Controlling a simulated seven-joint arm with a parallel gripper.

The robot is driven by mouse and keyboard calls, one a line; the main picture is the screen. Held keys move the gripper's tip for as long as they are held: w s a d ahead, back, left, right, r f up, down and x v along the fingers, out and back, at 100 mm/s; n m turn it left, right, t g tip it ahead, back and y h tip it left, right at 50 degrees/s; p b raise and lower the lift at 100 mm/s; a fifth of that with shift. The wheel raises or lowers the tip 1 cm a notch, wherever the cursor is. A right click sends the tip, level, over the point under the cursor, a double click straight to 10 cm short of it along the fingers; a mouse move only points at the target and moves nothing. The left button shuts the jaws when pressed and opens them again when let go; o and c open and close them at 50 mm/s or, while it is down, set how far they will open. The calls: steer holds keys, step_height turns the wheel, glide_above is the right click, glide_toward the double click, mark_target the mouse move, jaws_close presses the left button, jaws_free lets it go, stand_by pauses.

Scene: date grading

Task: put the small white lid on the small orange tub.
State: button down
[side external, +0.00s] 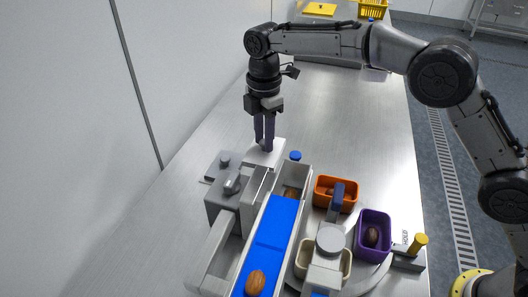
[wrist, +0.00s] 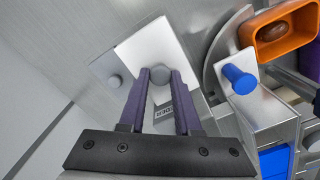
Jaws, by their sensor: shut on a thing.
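The small white lid (side external: 254,157) is a flat pale plate beside the grey machine. It also shows in the wrist view (wrist: 165,43), with a round grey knob between my fingertips. My gripper (side external: 265,146) points straight down and is shut on that knob, as the wrist view (wrist: 160,80) shows. I cannot tell whether the lid is clear of the surface below. The small orange tub (side external: 324,203) stands open to the right of my gripper, with a brown date inside. It also shows at the top right of the wrist view (wrist: 262,50).
A grey plate with a knob (side external: 224,160) lies left of the white lid. A blue-topped post (side external: 295,155) stands between lid and orange tub. A purple tub (side external: 372,217), a cream tub (side external: 343,268) and a yellow handle (side external: 418,243) stand around the turntable. A blue belt (side external: 272,235) carries a date.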

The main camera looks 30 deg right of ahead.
step_height(320, 180, up, 11)
steer(key=s+d+r+m, duration=0.1)
steer(key=s+d+m, duration=0.4)
steer(key=s+m, duration=0.45)
steer(key=s+d+f+m, duration=0.2)
steer(key=s+d+m, duration=0.2)
steer(key=s+m, duration=0.3)
steer(key=shift+m, duration=0.75)
steer(key=shift+w+d+f, duration=0.1)
steer(key=shift+w+f, duration=0.1)
steer(key=shift+f, duration=2.35)
steer(key=shift+w+f, duration=0.15)
steer(key=shift+f, duration=2.4)
steer(key=shift+s+f, duration=0.1)
steer(key=shift+f, duration=0.65)
steer(key=shift+c, duration=0.2)
jaws_free()
steer(key=shift+r, duration=0.15)
